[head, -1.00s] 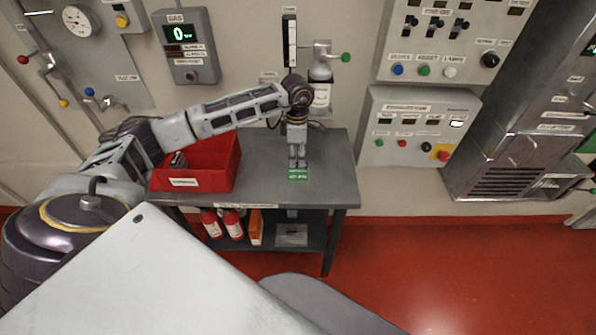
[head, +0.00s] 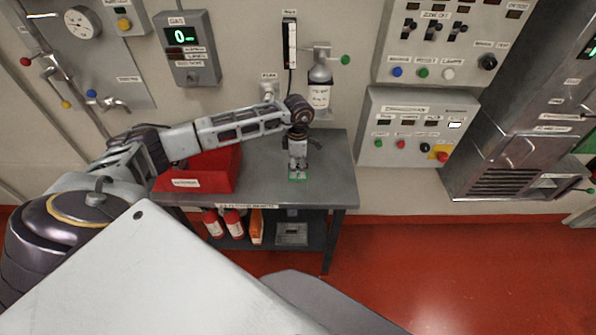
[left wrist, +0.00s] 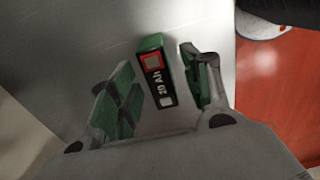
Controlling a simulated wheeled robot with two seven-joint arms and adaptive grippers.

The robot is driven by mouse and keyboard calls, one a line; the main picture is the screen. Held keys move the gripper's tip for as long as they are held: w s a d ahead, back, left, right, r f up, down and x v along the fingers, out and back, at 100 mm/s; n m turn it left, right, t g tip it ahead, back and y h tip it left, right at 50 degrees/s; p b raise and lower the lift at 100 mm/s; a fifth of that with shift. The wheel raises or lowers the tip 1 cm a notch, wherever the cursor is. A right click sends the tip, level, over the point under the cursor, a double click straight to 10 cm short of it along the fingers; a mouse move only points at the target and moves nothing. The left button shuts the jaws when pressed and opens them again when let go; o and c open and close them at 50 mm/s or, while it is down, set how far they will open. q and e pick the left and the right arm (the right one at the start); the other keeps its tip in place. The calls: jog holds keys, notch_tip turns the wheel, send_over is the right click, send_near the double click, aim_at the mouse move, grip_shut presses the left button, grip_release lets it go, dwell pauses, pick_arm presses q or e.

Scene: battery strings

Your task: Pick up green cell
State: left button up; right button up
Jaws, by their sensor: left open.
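The green cell (head: 297,177) stands near the front edge of the grey bench (head: 335,185). In the left wrist view the cell (left wrist: 155,72) shows a green top, a red-framed square and a black "20 Ah" label. My left gripper (head: 298,168) points down right at the cell. In the left wrist view its two green-padded fingers are open, one on each side of the cell. Gaps show between cell and pads, so I see no firm grip. The cell's lower part is hidden. My right gripper is not in view.
A red bin (head: 212,172) stands on the bench's left, partly behind my left arm. Red bottles (head: 233,224) and an orange item (head: 256,227) are on the shelf below. A wall-mounted bottle (head: 320,75) and control panels are behind. The bench's right part is clear.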

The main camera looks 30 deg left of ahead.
pick_arm(q)
jog(key=shift+f, duration=0.2)
dwell(0.3)
grip_shut()
